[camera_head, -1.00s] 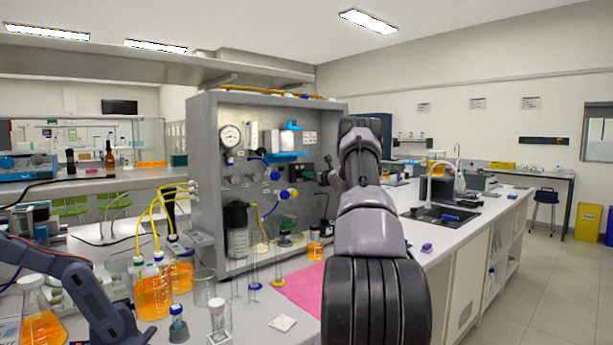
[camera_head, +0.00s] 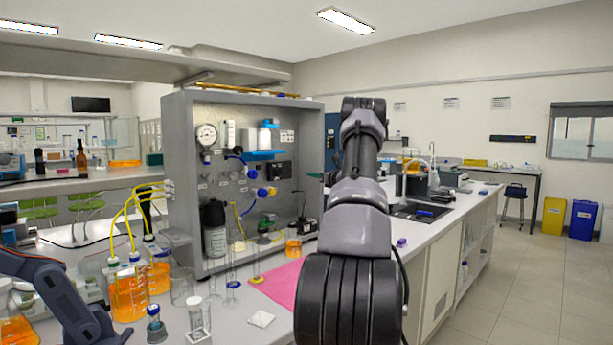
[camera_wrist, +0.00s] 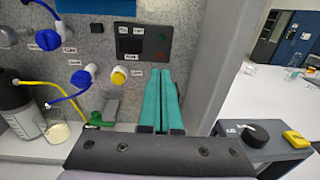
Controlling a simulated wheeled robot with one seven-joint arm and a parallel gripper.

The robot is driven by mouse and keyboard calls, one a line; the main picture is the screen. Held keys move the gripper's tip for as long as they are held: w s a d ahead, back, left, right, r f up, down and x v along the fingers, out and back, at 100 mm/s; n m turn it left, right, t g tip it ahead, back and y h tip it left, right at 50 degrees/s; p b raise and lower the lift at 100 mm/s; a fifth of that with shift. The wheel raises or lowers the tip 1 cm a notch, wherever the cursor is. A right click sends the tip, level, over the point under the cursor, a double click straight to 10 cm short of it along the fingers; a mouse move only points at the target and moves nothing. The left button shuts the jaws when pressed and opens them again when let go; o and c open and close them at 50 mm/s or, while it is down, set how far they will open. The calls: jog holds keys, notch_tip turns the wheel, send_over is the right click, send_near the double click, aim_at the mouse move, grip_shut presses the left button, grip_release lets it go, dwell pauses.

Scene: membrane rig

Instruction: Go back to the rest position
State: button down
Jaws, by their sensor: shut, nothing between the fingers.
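My arm rises in the middle of the head view and bends over near its top. My gripper shows in the wrist view (camera_wrist: 161,100) with its two teal fingers side by side, shut and empty. The fingers point toward the grey panel of the membrane rig (camera_wrist: 103,40), below a dark control box (camera_wrist: 145,42) and right of a yellow-capped valve (camera_wrist: 118,77). I cannot tell from the view whether the tips touch the panel. In the head view the rig's grey cabinet (camera_head: 182,150) stands left of my arm, which hides the gripper in large part.
A pink mat (camera_head: 283,283), a white weighing dish (camera_head: 261,318) and bottles of orange liquid (camera_head: 128,295) lie or stand on the bench before the rig. A black-knobbed device (camera_wrist: 258,135) is right of the gripper. Floor (camera_head: 520,290) at the right is clear.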

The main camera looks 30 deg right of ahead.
dwell(0.5)
jog(key=s+a+r+n+g+y, duration=0.15)
jog(key=a+r+n, duration=0.25)
jog(key=a, duration=0.5)
jog(key=a+r+n+g+y, duration=0.2)
jog(key=a+r+n+y, duration=0.15)
jog(key=a, duration=0.55)
jog(key=s+a+r+n+g, duration=0.2)
jog(key=s+a+r+n, duration=0.15)
jog(key=s+a, duration=0.45)
jog(key=s+a+r+n+g, duration=0.3)
jog(key=s+a+n, duration=0.15)
jog(key=a, duration=0.75)
jog(key=s+a+n+g+h, duration=0.1)
jog(key=s+a+n, duration=0.35)
jog(key=s, duration=0.35)
jog(key=s+a+n+g+h, duration=0.1)
jog(key=s+a+n, duration=0.2)
jog(key=s+a, duration=0.45)
jog(key=s+f+n+h, duration=0.1)
jog(key=s+f+n, duration=0.1)
jog(key=s, duration=0.6)
jog(key=s+d+f+n+h, duration=0.1)
jog(key=s+f+n+h, duration=0.1)
jog(key=s+n, duration=0.3)
jog(key=s+f, duration=0.1)
jog(key=s, duration=0.3)
jog(key=shift+d+n, duration=0.2)
jog(key=shift+n, duration=0.1)
